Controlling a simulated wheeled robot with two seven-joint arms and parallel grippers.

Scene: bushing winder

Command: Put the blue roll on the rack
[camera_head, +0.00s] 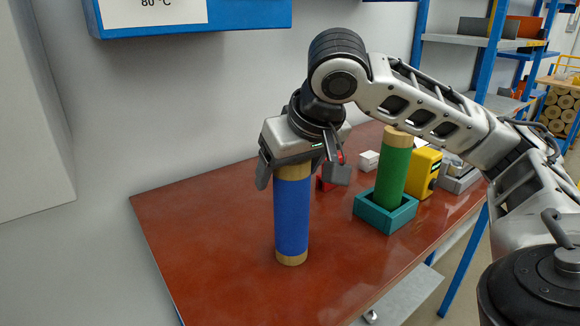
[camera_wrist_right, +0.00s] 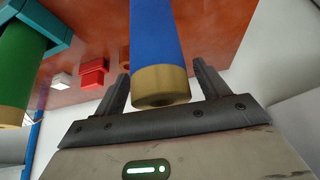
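The blue roll (camera_head: 292,215) has tan wooden ends and stands upright on the red-brown table (camera_head: 200,240). My right gripper (camera_head: 298,172) is above it, pointing down, with its fingers on either side of the roll's top end. In the right wrist view the blue roll (camera_wrist_right: 158,40) lies between the two fingers of the gripper (camera_wrist_right: 161,75), with a visible gap on each side, so the gripper is open. A blue-framed rack (camera_head: 490,42) with grey shelves stands at the back right. My left gripper is not in view.
A green roll (camera_head: 393,175) stands in a teal square holder (camera_head: 372,214) right of the blue roll. A yellow device (camera_head: 424,172), a small red block (camera_head: 326,184) and a white block (camera_head: 369,160) are behind. A blue box (camera_head: 240,16) hangs on the wall. The table's left part is clear.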

